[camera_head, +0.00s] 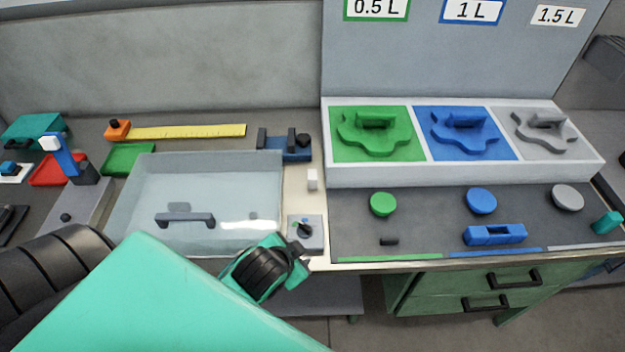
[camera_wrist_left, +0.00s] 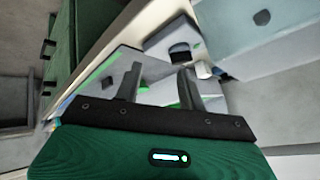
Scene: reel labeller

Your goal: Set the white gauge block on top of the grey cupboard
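The white gauge block (camera_head: 312,180) appears to be the small upright white block on the pale strip between the clear-lidded box and the dark mat. My left gripper (camera_head: 303,252) is in front of it, near the small grey dial box (camera_head: 317,235), apart from the block. In the left wrist view its two fingers (camera_wrist_left: 160,86) are spread with nothing held between them. A small white piece (camera_wrist_left: 203,70) beside the right finger may be the block. I cannot make out a grey cupboard for certain; a flat grey surface (camera_head: 325,299) shows below the bench edge. My right gripper is not in view.
The clear-lidded box (camera_head: 240,190) with a handle stands left of the block. A blue fixture (camera_head: 285,154) is behind it. The white tray (camera_head: 340,177) with coloured nests is at right. Green drawers (camera_head: 455,290) with black handles are below the bench.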

